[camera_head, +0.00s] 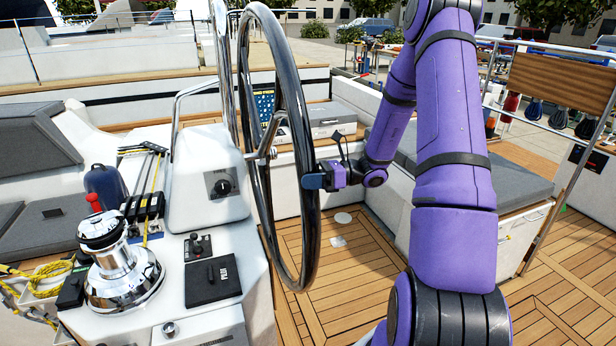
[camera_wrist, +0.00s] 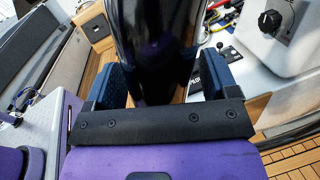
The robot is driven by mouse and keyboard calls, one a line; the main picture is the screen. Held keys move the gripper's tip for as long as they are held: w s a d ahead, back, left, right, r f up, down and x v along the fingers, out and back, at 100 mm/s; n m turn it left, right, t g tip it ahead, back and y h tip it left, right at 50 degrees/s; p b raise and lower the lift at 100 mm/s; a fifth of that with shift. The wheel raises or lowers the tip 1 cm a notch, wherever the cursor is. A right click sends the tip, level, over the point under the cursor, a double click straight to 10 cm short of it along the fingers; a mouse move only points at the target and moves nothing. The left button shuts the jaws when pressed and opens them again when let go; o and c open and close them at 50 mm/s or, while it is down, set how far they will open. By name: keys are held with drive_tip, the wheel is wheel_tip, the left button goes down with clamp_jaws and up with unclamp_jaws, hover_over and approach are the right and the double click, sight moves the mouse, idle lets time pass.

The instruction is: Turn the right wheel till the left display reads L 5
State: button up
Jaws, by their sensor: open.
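The steering wheel (camera_head: 305,215), a large dark glossy ring, stands upright in the middle of the head view and is seen nearly edge-on. My gripper (camera_head: 314,181) is at the right side of its rim, at about mid-height. In the wrist view the rim (camera_wrist: 150,45) passes between the two dark blue fingers of my gripper (camera_wrist: 160,82). The fingers stand apart on either side of the rim; I cannot tell whether either touches it. No display reading can be made out in either view.
A white console (camera_head: 205,165) with a black knob (camera_head: 222,187) stands left of the wheel. A chrome winch (camera_head: 120,265) and a black cover (camera_head: 212,281) are on the ledge in front. A grey-cushioned bench (camera_head: 515,185) lies right of my arm. The teak floor (camera_head: 350,285) below is mostly clear.

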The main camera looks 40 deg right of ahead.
sight(308, 287)
drive_tip(key=shift+c, duration=0.5)
drive_tip(key=c, duration=1.1)
drive_tip(key=shift+s+a+f, duration=0.1)
drive_tip(key=shift+s+f, duration=0.1)
drive_tip(key=shift+f, duration=0.45)
drive_tip(key=f+n, duration=0.2)
drive_tip(key=f, duration=1.1)
drive_tip(key=f+n+y, duration=0.1)
drive_tip(key=f+n, duration=0.2)
drive_tip(key=f, duration=1)
drive_tip(key=f+n, duration=0.3)
drive_tip(key=f, duration=1.1)
drive_tip(key=shift+w+y, duration=0.25)
drive_tip(key=shift+y, duration=0.15)
drive_tip(key=o, duration=1.2)
drive_tip(key=shift+r, duration=0.1)
